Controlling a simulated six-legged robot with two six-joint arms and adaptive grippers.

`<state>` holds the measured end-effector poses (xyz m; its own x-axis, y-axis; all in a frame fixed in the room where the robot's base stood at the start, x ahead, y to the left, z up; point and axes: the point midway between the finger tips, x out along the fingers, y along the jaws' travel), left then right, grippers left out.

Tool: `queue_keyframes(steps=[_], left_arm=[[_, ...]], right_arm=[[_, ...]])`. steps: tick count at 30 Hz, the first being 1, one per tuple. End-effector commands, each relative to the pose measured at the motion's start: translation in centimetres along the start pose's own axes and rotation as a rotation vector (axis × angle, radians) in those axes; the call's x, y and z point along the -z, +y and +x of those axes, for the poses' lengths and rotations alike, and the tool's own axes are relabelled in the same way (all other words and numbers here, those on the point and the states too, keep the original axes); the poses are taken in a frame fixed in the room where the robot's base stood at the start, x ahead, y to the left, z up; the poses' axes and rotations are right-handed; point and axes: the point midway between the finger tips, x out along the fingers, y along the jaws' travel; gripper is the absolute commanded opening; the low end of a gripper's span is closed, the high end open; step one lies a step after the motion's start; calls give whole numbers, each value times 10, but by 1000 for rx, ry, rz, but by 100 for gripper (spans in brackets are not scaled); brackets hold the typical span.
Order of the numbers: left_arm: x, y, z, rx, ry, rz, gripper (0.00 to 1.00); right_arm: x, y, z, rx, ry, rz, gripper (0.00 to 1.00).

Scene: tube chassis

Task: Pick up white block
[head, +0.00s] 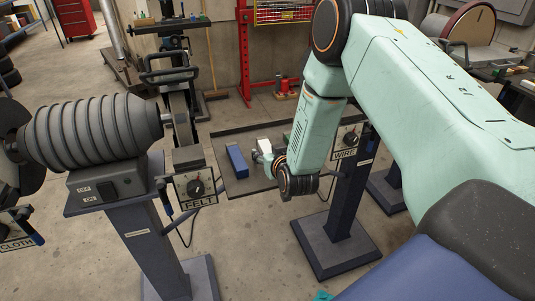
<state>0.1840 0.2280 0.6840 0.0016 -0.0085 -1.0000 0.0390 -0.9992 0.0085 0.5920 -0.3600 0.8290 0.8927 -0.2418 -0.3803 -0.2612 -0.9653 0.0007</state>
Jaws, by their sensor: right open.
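A small white block (264,144) is near the middle of the head view, over or on a dark flat surface (242,187). My right arm reaches in from the right, and its wrist hangs low beside the block. My right gripper (262,157) is small in the picture and partly hidden by its own wrist. It is open, close to the near side of the white block; whether they touch cannot be told. My left gripper is not in view.
A blue block (237,161) lies just left of the white block. A grinder labelled FELT (199,187) stands at the left and a WIRE stand (340,220) at the right. A red rack (244,50) is behind.

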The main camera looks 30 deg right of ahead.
Motion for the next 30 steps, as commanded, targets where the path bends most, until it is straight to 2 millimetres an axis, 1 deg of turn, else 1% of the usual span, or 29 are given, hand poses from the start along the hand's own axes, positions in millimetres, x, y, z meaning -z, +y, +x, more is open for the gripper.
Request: queue_keyframes(steps=[5, 25, 26, 30], left_arm=[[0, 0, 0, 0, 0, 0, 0], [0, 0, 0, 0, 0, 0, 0], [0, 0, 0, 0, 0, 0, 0], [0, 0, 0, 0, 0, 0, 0]], right_arm=[[0, 0, 1, 0, -1, 0, 58], [1, 1, 1, 0, 1, 0, 2], [2, 0, 1, 0, 4, 0, 0], [2, 0, 1, 0, 3, 0, 0]])
